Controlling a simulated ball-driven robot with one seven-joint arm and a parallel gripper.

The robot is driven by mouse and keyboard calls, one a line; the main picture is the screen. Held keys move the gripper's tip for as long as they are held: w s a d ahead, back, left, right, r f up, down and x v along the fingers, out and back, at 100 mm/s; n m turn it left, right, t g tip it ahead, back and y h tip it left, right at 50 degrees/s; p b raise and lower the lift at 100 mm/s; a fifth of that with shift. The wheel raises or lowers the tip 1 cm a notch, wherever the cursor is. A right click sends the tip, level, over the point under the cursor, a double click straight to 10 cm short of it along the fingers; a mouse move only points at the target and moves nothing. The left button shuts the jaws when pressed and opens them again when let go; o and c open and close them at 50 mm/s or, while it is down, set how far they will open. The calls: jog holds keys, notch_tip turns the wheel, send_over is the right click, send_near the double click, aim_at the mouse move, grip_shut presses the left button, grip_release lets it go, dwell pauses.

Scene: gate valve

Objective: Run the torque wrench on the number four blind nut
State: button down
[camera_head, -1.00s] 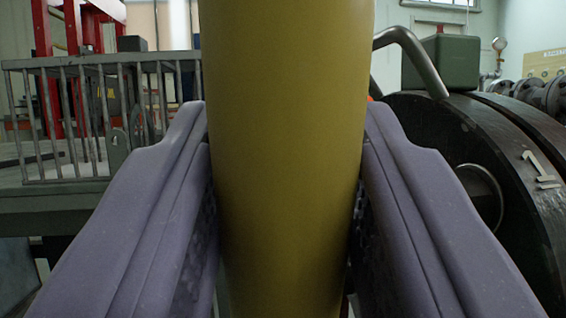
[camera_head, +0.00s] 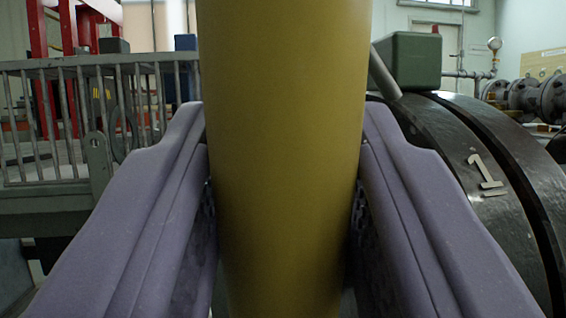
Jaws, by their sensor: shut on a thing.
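My gripper (camera_head: 283,185) is shut on a thick yellow cylinder (camera_head: 281,120), which looks like the body or handle of a tool. It stands nearly upright between the two purple-grey fingers and runs out of the picture at the top. I cannot tell whether it is the torque wrench, as its ends are out of view. A large dark round flange (camera_head: 440,140) with a raised number 1 (camera_head: 485,172) on its rim is at the right, behind the right finger. No number four blind nut can be made out. The cylinder hides the middle of the view.
A grey metal railing (camera_head: 65,120) on a platform stands at the left, with a red frame (camera_head: 68,35) behind it. A green box (camera_head: 412,60) and a slanted metal bar (camera_head: 383,75) are above the flange. Pipes with a gauge (camera_head: 494,44) are at the far right.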

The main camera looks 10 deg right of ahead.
jog(key=shift+d+r+p, duration=0.1)
jog(key=shift+d+p, duration=0.6)
jog(key=shift+d, duration=0.35)
dwell(3.0)
jog(key=shift+a, duration=0.4)
dwell(1.6)
jog(key=shift+a, duration=2.05)
jog(key=shift+s+d, duration=0.1)
